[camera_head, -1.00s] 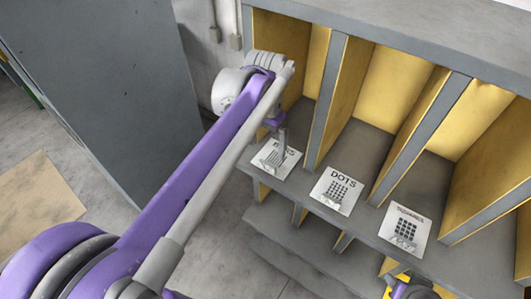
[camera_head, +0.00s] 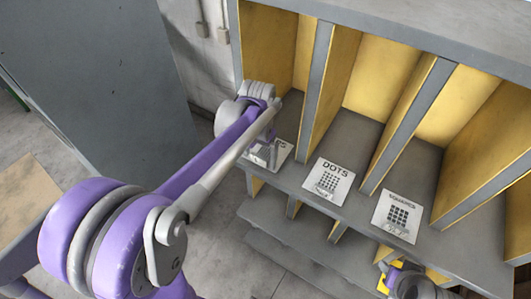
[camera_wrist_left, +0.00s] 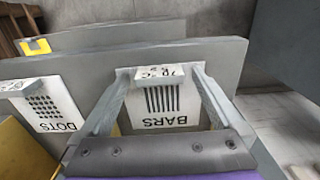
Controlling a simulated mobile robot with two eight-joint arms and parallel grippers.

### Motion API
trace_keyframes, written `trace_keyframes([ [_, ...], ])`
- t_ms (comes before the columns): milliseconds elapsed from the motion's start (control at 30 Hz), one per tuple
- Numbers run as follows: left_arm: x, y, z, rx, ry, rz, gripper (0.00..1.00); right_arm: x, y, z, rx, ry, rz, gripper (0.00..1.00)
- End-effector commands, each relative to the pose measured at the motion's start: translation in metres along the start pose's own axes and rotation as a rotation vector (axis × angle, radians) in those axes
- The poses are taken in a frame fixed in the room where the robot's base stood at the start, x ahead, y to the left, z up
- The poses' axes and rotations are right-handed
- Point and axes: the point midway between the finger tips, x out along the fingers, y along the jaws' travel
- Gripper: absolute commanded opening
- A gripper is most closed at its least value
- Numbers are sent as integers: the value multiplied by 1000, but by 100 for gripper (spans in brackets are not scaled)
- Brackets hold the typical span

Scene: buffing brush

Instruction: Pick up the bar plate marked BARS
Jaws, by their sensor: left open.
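The BARS plate is a white square with black bars and a raised tab at one edge. In the left wrist view the BARS plate (camera_wrist_left: 176,118) lies flat on the grey shelf, its lettering upside down. My left gripper (camera_wrist_left: 161,76) is open, with one finger on each side of the plate's tab. I cannot tell whether the fingers touch it. In the head view the left gripper (camera_head: 264,153) is low over the BARS plate (camera_head: 284,149) at the left compartment and hides much of it.
The DOTS plate (camera_head: 328,181) and a plate with a grid of squares (camera_head: 398,215) lie along the same shelf edge (camera_head: 352,213). Grey uprights (camera_head: 314,90) divide the yellow-lined compartments. A yellow and dark object (camera_head: 408,283) shows below. A tall grey panel (camera_head: 90,80) stands at left.

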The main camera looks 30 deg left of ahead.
Motion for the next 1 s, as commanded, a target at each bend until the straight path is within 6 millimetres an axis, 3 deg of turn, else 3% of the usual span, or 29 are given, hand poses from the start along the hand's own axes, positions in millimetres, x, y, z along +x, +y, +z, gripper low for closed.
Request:
trace_keyframes([
  [200, 1, 0, 0, 0, 0, 0, 100, 0, 0, 0, 0, 0, 0, 44],
  [733, 0, 0, 0, 0, 0, 0, 7, 0, 0, 0, 0, 0, 0, 44],
  [1000, -2, 0, 0, 0, 0, 0, 6, 0, 0, 0, 0, 0, 0, 44],
])
